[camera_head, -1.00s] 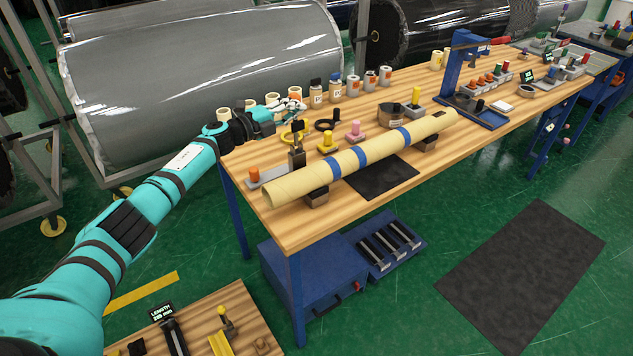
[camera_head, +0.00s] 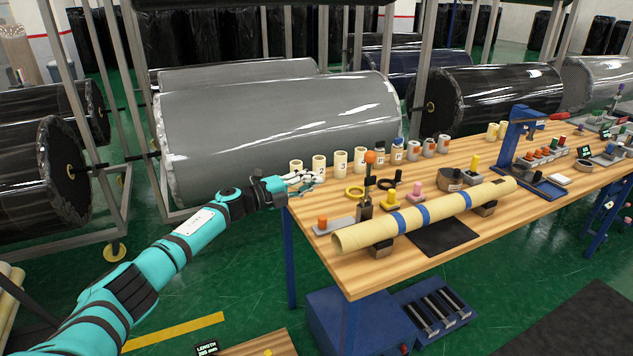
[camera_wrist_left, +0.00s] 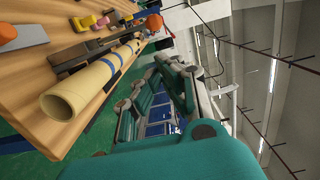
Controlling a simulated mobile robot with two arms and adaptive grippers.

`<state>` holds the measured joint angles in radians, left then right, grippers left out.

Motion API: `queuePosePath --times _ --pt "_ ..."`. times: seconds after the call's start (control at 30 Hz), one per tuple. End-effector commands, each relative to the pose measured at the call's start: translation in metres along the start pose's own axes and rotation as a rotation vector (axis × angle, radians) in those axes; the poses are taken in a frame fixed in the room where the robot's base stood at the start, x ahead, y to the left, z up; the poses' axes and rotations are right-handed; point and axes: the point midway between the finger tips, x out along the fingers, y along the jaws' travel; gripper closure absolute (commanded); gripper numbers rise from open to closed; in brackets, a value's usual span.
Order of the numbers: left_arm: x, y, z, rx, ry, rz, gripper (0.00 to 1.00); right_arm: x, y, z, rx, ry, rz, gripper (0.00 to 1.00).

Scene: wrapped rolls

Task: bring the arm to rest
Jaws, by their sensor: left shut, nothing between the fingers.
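My left gripper (camera_head: 312,182) is shut and empty at the end of my teal left arm. It is above the left end of the wooden table (camera_head: 345,278), by the pale upright rolls (camera_head: 319,166), and overlaps them in the picture. I cannot tell whether it touches them. My left arm reaches in from the lower left, stretched out. In the left wrist view its fingers do not show; the table lies at the upper left of that view. My right gripper is in neither view.
A long cream tube with blue bands (camera_head: 407,220) lies on supports along the table's front. A dark stand with an orange ball (camera_head: 370,157) rises behind its left end.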

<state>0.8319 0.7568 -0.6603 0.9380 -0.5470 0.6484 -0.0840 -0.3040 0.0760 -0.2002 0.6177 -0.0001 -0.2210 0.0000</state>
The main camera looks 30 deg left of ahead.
Motion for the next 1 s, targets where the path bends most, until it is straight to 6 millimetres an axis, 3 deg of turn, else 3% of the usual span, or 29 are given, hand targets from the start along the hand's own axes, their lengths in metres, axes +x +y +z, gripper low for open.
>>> queuePosePath --times 0.67,0.77,0.83,1.0 --pt "-0.002 0.004 0.0 -0.006 -0.001 0.002 1.0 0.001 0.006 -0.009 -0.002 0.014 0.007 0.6" --pt "-0.001 0.029 -0.003 -0.057 -0.024 0.012 1.0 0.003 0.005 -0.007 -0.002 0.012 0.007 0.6" --pt "-0.002 0.063 -0.005 -0.13 -0.064 0.024 1.0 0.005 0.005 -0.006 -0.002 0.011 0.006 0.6" --pt "-0.02 0.185 -0.022 -0.381 -0.222 0.085 1.0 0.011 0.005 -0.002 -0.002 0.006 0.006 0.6"
